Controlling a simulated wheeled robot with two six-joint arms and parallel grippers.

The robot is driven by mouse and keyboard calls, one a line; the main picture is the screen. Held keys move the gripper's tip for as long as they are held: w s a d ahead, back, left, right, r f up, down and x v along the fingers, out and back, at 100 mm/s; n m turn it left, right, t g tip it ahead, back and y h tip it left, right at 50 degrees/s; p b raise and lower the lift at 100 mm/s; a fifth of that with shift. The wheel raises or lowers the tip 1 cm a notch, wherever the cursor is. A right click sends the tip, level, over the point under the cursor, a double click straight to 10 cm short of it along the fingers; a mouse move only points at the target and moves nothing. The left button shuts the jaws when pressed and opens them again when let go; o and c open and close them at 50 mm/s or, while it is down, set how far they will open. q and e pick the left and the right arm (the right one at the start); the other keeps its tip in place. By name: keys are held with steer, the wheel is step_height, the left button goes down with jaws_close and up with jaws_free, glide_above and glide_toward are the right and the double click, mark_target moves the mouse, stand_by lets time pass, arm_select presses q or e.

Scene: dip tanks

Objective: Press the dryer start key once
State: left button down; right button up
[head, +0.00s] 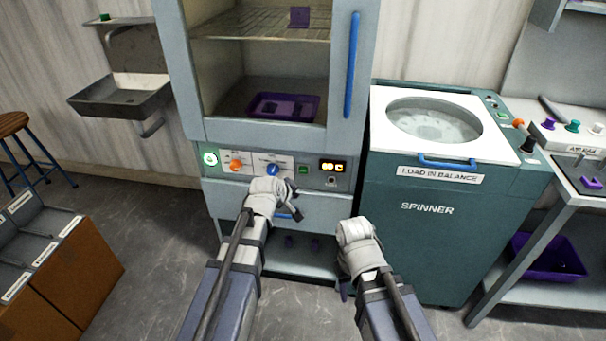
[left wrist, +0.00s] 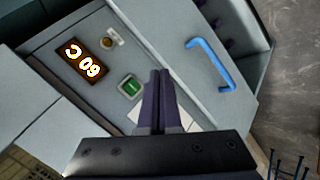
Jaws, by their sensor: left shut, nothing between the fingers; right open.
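The dryer (head: 194,75) is a tall pale-blue cabinet with a control panel below its glass door. A small green square key (head: 303,170), which looks like the start key, sits on the panel left of the lit display (head: 333,167). In the left wrist view, the green key (left wrist: 130,87) lies just left of my shut left fingertips (left wrist: 160,76), with no contact visible. In the head view, my left gripper (head: 292,189) is in front of the panel, below and slightly left of the key. My right gripper (head: 345,290) is low, right of the dryer's base; its fingers are mostly hidden.
A drawer with a blue handle lies below. The spinner (head: 427,240) stands close on the right.

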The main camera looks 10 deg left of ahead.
arm_select(q)
steer(key=shift+w, duration=0.1)
glide_toward(303, 174)
steer(key=shift+s+f+x, duration=0.15)
steer(key=shift+x, duration=0.7)
steer(key=shift+s+f+x, duration=0.1)
steer(key=shift+s+x, duration=0.05)
steer(key=shift+x, duration=0.75)
steer(key=shift+s+f+x, duration=0.1)
steer(key=shift+f+x, duration=0.05)
steer(key=shift+x, duration=0.7)
steer(key=shift+w, duration=0.15)
steer(key=shift+w, duration=0.3)
steer(key=shift+w+d, duration=0.1)
steer(key=shift+w, duration=0.3)
stand_by(0.7)
stand_by(0.3)
steer(key=shift+s, duration=0.85)
